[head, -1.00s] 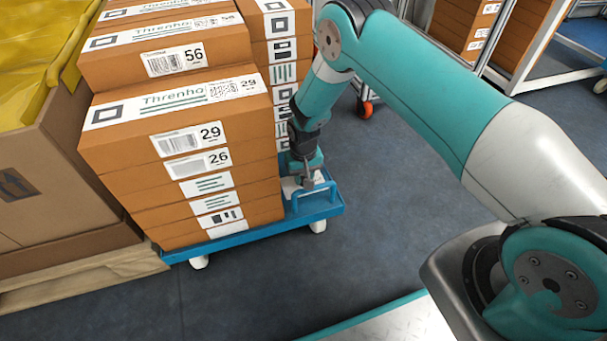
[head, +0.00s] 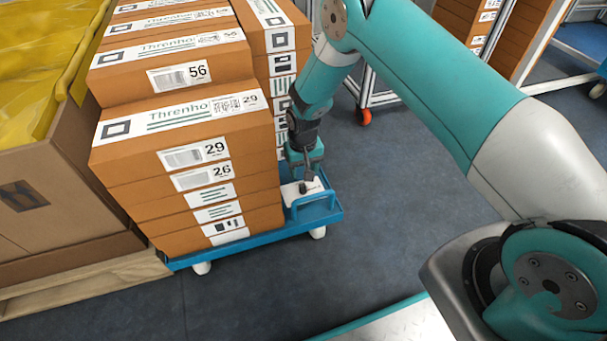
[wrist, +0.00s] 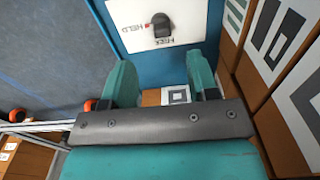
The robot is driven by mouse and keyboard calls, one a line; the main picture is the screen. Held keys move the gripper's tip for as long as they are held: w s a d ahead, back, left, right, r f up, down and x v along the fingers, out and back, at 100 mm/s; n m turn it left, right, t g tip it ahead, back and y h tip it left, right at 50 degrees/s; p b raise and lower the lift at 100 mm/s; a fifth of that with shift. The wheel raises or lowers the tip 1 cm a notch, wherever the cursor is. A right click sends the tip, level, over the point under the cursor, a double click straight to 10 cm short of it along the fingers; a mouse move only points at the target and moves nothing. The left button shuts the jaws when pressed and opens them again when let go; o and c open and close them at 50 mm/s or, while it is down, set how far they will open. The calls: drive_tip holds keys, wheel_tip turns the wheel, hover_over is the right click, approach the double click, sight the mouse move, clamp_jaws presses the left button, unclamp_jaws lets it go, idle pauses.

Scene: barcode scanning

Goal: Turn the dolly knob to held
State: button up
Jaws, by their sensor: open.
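The dark dolly knob (wrist: 161,27) stands on a white plate (wrist: 190,22) in the wrist view. HELD is printed to its left and FREE below it. A small red mark shows on the knob's HELD side; I cannot tell whether it belongs to the knob. In the head view the knob (head: 303,188) and plate (head: 291,193) are at the right end of the blue dolly (head: 236,247). My gripper (head: 308,177) is above the plate, apart from the knob. In the wrist view my gripper (wrist: 161,78) is open and empty, its fingers short of the knob.
Stacked brown boxes (head: 235,190) fill the dolly beside my gripper. A large carton with yellow wrap (head: 45,80) stands left on a pallet. The floor (head: 400,180) to the right is clear.

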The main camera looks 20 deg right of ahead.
sight(303, 185)
wheel_tip(303, 185, up, 10)
drive_tip(key=p, duration=0.3)
drive_tip(key=shift+r, duration=0.25)
